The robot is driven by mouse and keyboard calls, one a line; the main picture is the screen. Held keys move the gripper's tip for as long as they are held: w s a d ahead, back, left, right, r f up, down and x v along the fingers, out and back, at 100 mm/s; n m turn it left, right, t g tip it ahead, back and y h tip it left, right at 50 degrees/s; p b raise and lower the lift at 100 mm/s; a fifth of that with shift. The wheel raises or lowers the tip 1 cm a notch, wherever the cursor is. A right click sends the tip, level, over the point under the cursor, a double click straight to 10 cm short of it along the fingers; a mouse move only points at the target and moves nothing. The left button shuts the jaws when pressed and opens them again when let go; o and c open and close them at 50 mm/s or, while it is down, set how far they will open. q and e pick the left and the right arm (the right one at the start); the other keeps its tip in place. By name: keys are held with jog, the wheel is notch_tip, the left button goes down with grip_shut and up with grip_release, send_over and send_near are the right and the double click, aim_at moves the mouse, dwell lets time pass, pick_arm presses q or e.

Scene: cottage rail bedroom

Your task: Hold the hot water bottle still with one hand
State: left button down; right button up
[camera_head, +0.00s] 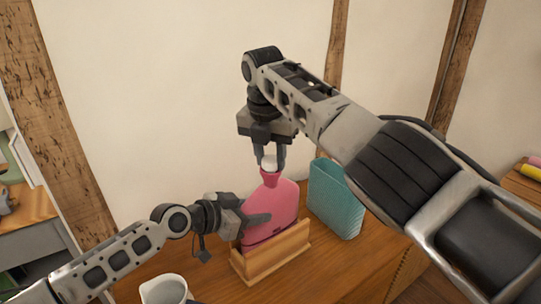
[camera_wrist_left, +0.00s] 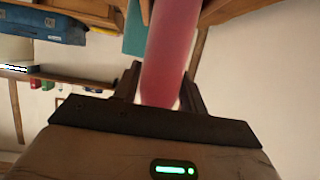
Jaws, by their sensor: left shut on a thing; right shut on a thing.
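The pink hot water bottle (camera_head: 277,207) stands upright in a wooden holder (camera_head: 280,255) on the wooden surface. My left gripper (camera_head: 258,220) comes in from the left and is shut on the side of the bottle's body. In the left wrist view the pink bottle (camera_wrist_left: 168,55) sits between the two dark fingers of my left gripper (camera_wrist_left: 160,90). My right gripper (camera_head: 269,160) points down from above and is shut on the white stopper (camera_head: 269,163) at the bottle's neck. Whether the stopper is seated in the neck is hard to tell.
A teal ribbed cover (camera_head: 335,200) stands just right of the bottle. A white jug (camera_head: 164,290) is at the front left of the wooden surface (camera_head: 345,272). The wall is close behind. The front right of the surface is clear.

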jog(key=o, duration=1.2)
jog(key=shift+a, duration=0.1)
notch_tip(320, 180, up, 12)
jog(key=s+n, duration=0.2)
jog(key=n, duration=0.2)
jog(key=shift+r+y, duration=0.2)
jog(key=shift+y, duration=0.2)
jog(key=shift+f, duration=0.15)
jog(key=f, duration=0.4)
jog(key=w+f, duration=0.1)
jog(key=f, duration=0.6)
jog(key=shift+w+d+f, duration=0.2)
jog(key=shift+w+f, duration=0.15)
jog(key=shift+w, duration=0.05)
jog(key=c, duration=1.2)
jog(key=m, duration=0.5)
jog(key=shift+w+a+r+h, duration=0.1)
jog(key=shift+a+r+h, duration=0.05)
jog(key=shift+h, duration=0.25)
jog(key=shift+m, duration=0.7)
